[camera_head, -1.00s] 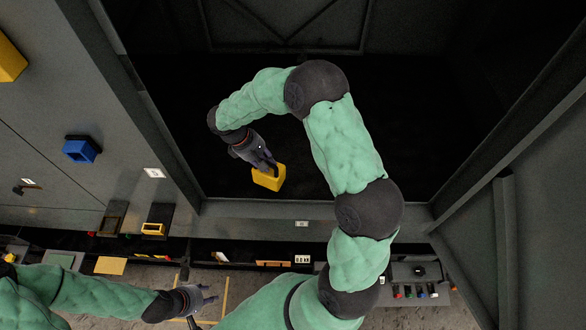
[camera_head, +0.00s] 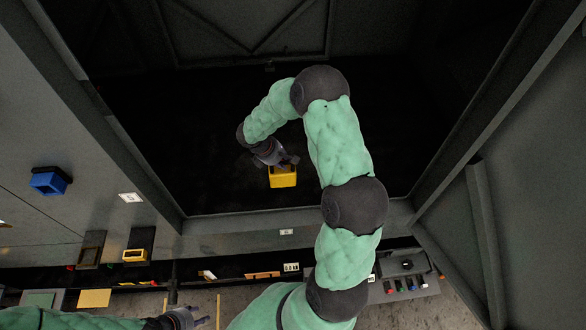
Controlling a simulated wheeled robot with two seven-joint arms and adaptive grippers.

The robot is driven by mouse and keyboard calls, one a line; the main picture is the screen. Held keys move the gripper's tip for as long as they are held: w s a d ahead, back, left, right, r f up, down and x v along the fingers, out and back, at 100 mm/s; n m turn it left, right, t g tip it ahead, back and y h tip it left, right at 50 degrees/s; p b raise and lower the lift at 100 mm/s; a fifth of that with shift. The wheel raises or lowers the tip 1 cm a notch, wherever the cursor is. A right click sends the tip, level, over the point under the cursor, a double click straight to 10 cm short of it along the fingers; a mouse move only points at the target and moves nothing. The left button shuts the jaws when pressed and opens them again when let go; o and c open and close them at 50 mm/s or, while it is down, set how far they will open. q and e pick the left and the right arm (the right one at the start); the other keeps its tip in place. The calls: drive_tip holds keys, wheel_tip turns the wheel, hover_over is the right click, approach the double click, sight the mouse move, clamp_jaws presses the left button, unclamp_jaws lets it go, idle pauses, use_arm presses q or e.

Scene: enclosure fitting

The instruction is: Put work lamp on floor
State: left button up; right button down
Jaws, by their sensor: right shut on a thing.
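The work lamp (camera_head: 283,180) is a yellow, box-shaped body with a dark opening on top. It is inside the dark enclosure, near its front edge. My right gripper (camera_head: 281,162) is shut on the lamp's upper side, reaching in from the upper left. The enclosure's dark floor (camera_head: 225,165) is around and behind the lamp; whether the lamp touches it cannot be told. My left gripper (camera_head: 200,318) is low at the bottom edge, partly cut off, empty and apart from the lamp, with its fingers apart.
The enclosure's front sill (camera_head: 240,222) and right wall post (camera_head: 484,230) frame the opening. A blue box (camera_head: 49,181) and a yellow-rimmed holder (camera_head: 136,254) are on the grey panel at left. A control box (camera_head: 405,285) stands at lower right. The enclosure's interior looks clear.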

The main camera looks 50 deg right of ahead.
drive_tip(key=d+f+b, duration=0.1)
drive_tip(key=d+f, duration=0.4)
drive_tip(key=f, duration=0.1)
drive_tip(key=shift+d, duration=0.35)
wheel_tip(320, 180, down, 3)
drive_tip(key=shift+d+f+b, duration=0.15)
drive_tip(key=shift+b, duration=0.5)
drive_tip(key=c, duration=1.1)
unclamp_jaws()
drive_tip(key=shift+s, duration=0.1)
drive_tip(key=p+v, duration=0.2)
drive_tip(key=v, duration=1)
drive_tip(key=shift+p, duration=0.3)
